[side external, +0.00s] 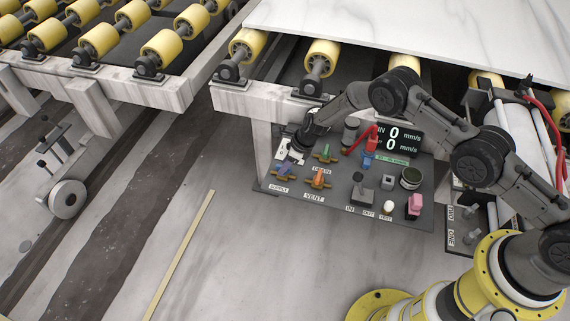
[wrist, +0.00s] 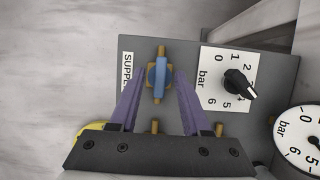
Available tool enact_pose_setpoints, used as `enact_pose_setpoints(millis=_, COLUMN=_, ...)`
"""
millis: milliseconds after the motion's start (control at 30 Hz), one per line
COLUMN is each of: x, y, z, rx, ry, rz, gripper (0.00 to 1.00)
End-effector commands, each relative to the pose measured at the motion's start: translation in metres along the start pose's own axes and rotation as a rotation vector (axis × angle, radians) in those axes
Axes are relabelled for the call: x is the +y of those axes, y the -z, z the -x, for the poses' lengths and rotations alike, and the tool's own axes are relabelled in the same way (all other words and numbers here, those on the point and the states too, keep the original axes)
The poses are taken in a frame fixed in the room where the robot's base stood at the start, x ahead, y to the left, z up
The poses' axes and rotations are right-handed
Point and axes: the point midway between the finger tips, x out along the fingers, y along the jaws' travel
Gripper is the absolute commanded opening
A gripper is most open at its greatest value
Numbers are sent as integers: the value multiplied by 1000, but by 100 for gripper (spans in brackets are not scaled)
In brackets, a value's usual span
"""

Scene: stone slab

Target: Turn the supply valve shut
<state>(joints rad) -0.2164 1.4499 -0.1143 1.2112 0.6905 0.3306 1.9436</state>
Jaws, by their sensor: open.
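The supply valve has a blue handle (wrist: 158,75) over a brass body, next to the SUPPLY label (wrist: 127,74). In the wrist view the handle lies lengthwise along the brass pipe. My gripper (wrist: 159,74) is open, with one purple finger on each side of the handle and a visible gap to each. I cannot tell how far the tips are above the panel. In the side view my gripper (side external: 291,154) is over the panel's left end, and the blue handle (side external: 282,170) is partly hidden and small there.
The dark control panel (side external: 338,196) also bears a green drain valve (side external: 325,154), an orange vent valve (side external: 318,179), a red part (side external: 364,139) and a pink button (side external: 415,204). A black pointer knob (wrist: 240,83) on a bar scale and a round gauge (wrist: 298,138) sit right of the supply valve.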

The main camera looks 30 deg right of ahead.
Motion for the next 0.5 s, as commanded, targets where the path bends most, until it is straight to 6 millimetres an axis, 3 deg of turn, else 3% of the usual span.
enact_pose_setpoints(millis=267, x=0, y=0, z=-1, rx=-1, ry=0, rz=0, gripper=48)
enact_pose_setpoints(millis=500, x=0, y=0, z=-1, rx=0, ry=0, rz=0, gripper=8)
